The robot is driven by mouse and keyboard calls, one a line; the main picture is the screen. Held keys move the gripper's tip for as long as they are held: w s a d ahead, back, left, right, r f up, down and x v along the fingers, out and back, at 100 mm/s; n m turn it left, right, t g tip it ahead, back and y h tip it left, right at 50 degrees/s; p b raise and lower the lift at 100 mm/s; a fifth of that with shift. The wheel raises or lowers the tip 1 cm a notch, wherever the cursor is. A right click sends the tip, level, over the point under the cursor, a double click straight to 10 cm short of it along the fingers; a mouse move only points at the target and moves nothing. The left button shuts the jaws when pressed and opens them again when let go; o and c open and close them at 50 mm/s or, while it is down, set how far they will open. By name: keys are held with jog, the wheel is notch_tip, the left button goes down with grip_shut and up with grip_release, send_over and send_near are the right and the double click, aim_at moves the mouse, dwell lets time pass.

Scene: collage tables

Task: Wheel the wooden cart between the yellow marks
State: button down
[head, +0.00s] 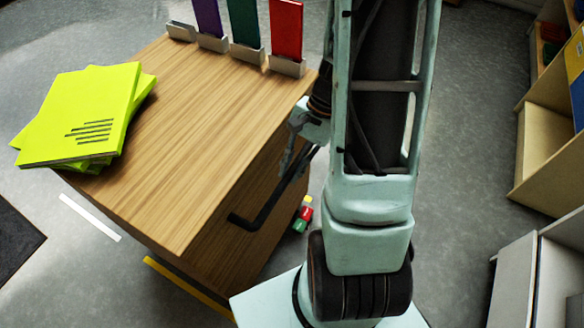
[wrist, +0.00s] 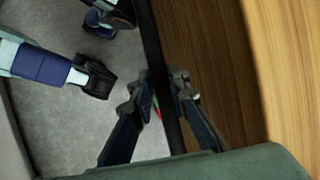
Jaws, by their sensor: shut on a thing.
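The wooden cart (head: 200,140) stands on the left in the head view, set at an angle, with a dark bar handle (head: 265,213) on its right side. My gripper (head: 294,158) is at the upper part of that handle. In the wrist view, my gripper's fingers (wrist: 167,92) lie on both sides of the dark handle (wrist: 162,60) and are shut on it; the cart's wooden side (wrist: 210,60) is to the right. A yellow mark (head: 190,290) shows on the floor by the cart's near lower edge. No second yellow mark shows clearly.
Yellow-green books (head: 85,115) lie on the cart's top, with coloured upright panels (head: 286,30) along its far edge. Small red and green blocks (head: 303,213) are on the floor beside the cart. Shelves (head: 545,140) stand at the right. A white strip (head: 90,217) lies on the floor left.

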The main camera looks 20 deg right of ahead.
jog(key=shift+d, duration=0.1)
dwell(0.3)
jog(key=c, duration=1.8)
grip_release()
jog(key=shift+c, duration=0.2)
jog(key=s+v, duration=0.1)
jog(key=v, duration=1.1)
jog(key=shift+w, duration=0.4)
